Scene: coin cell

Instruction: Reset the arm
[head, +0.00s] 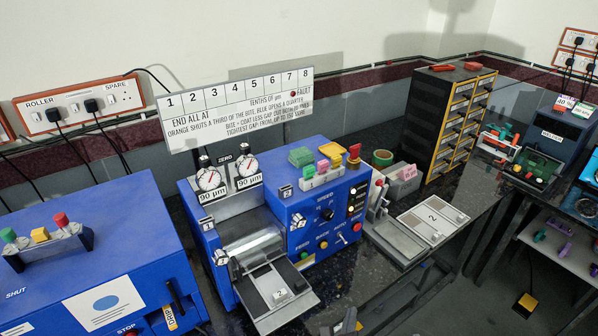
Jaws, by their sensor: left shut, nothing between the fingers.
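My left gripper (346,322) shows only in part at the bottom edge of the head view, a dark shape with a small yellow patch. It is shut with nothing between its fingers. It is low in the picture, below and right of the blue roller machine's front tray (268,295). The rest of my left arm is out of the frame. My right gripper and right arm are not in view.
A blue roller machine (345,200) with two dial gauges stands on the dark bench. A blue box machine (100,235) is at left. A sign board (235,108), a black drawer cabinet (440,120) and a flat plate (433,218) are behind or right.

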